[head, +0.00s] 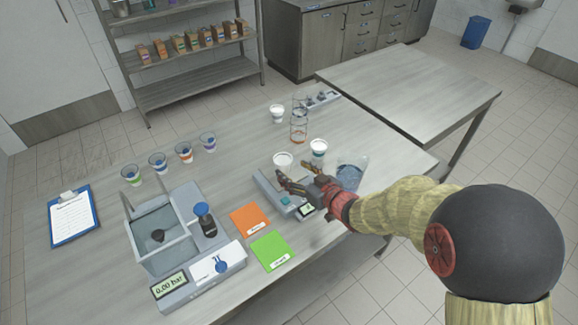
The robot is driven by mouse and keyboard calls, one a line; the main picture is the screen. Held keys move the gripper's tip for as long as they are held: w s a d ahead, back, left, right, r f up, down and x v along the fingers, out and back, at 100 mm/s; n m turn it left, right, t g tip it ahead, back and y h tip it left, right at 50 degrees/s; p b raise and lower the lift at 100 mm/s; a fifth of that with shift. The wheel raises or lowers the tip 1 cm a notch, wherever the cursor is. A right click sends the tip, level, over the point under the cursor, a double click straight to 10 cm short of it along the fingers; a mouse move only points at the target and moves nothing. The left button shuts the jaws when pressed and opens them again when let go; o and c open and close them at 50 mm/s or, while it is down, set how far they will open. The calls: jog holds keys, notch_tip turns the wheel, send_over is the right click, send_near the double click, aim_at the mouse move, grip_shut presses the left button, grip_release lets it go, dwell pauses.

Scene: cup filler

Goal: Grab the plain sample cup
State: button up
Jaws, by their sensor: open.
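A plain white cup (283,160) stands at the back of a grey scale-like device (267,185), just beyond my gripper's fingertips. A similar white cup (318,149) with a darker band stands to the right. Another white cup (278,113) stands farther back. I cannot tell for certain which is the sample cup. My gripper (292,174) is open, with its fingers low over the device and pointing at the plain white cup. Nothing shows between the fingers. The gripper hides part of the device.
A clear container (352,174) stands close behind my gripper's wrist. A tall clear tube stand (299,122) is behind the cups. Several coloured-band cups (184,152) stand to the left. Orange (249,219) and green (271,250) cards lie flat beside a pressure device (172,238).

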aim_at(283, 162)
jog(key=b+x, duration=0.2)
jog(key=x, duration=0.4)
jog(key=shift+w+b, duration=0.2)
jog(key=shift+b, duration=0.1)
jog(key=shift+w+a+f, duration=0.1)
jog(key=shift+w+a, duration=0.1)
jog(key=shift+w, duration=0.3)
jog(key=shift+c, duration=0.3)
